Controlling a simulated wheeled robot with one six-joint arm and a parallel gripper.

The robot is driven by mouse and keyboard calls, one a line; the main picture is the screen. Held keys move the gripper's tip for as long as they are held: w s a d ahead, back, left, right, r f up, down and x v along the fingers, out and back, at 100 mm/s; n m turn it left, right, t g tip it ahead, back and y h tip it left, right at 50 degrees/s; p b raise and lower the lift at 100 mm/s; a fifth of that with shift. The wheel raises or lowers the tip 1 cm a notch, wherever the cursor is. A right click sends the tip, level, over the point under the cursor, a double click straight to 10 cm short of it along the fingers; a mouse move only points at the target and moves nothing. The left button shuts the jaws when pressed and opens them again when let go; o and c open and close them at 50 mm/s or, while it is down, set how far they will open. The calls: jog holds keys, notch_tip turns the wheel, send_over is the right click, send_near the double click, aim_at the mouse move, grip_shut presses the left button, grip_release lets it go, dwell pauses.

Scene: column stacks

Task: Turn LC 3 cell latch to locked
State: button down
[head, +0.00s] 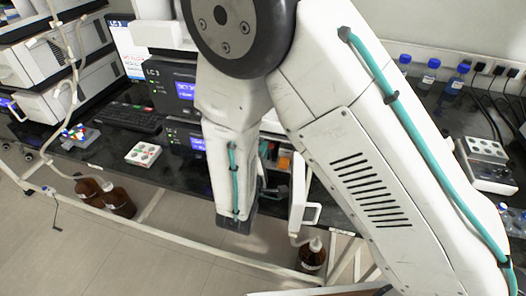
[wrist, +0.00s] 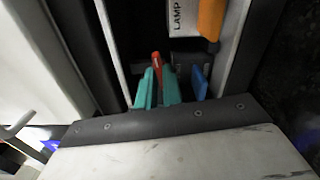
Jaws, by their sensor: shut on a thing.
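In the wrist view my gripper (wrist: 158,90) shows as two teal fingers, shut on a red latch (wrist: 156,64). The latch stands up between the fingertips, its upper end tilted slightly left. Its lower part is hidden by the fingers. A dark block (wrist: 190,58) and a white part marked LAMP (wrist: 184,18) are just behind it. In the head view the LC 3 stack (head: 170,75) stands behind my arm, and my arm hides the fingers and the latch. Whether the latch is at locked cannot be read.
In the wrist view an orange part (wrist: 211,18) and a blue tab (wrist: 198,82) are right of the fingers. In the head view an open white door (head: 298,190) stands right of my wrist. A vial tray (head: 143,153) lies on the bench, and brown bottles (head: 118,200) stand below.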

jog(key=n, duration=0.4)
jog(key=shift+n, duration=0.3)
jog(key=n, duration=0.3)
jog(key=shift+n, duration=0.3)
jog(key=n, duration=0.4)
jog(key=shift+n, duration=1.9)
jog(key=c, duration=1.5)
grip_release()
jog(key=shift+c, duration=0.2)
jog(key=shift+s, duration=0.1)
